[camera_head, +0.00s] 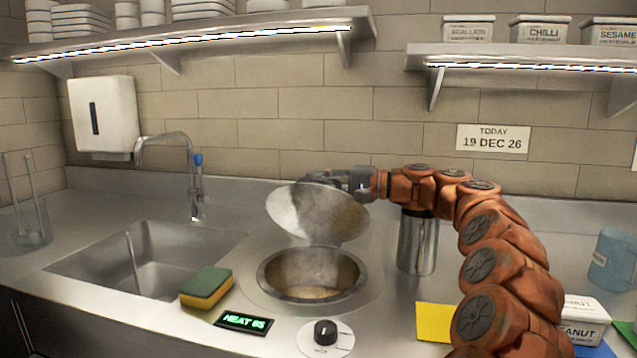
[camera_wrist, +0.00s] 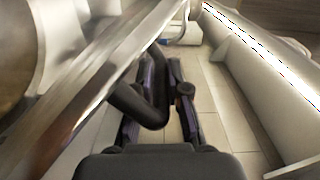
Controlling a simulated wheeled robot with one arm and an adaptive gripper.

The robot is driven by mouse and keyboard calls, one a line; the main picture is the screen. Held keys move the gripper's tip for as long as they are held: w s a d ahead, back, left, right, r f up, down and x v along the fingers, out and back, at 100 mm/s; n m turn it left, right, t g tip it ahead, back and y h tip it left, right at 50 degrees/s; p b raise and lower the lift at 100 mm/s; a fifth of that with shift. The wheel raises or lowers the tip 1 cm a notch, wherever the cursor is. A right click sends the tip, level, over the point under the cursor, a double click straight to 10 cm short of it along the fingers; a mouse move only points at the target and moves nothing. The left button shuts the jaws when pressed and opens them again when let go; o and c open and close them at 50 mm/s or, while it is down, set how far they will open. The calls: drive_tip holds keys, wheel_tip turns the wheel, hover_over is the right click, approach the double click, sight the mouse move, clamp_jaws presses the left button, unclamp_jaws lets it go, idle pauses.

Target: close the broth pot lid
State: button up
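The broth pot (camera_head: 312,290) is a round steel well sunk in the counter, with pale broth inside. Its lid (camera_head: 318,212) is a round metal disc raised and tilted above the well's back side, so the pot is uncovered. My gripper (camera_head: 345,180) is at the lid's upper edge, partly hidden behind it. In the wrist view the lid (camera_wrist: 95,80) crosses the left side, and its dark bent handle (camera_wrist: 140,100) overlaps the left finger. My gripper (camera_wrist: 168,65) shows a gap between its fingers; whether they touch the handle is unclear.
A steel canister (camera_head: 417,243) stands right of the well, close to my arm. A sponge (camera_head: 206,287), a heat display (camera_head: 244,322) and a knob (camera_head: 325,333) lie left and in front. The sink (camera_head: 100,262) is at left. A lit shelf (camera_head: 200,36) hangs above.

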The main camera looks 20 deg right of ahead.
drive_tip(key=o, duration=0.4)
drive_tip(key=shift+d, duration=0.1)
drive_tip(key=v, duration=1.2)
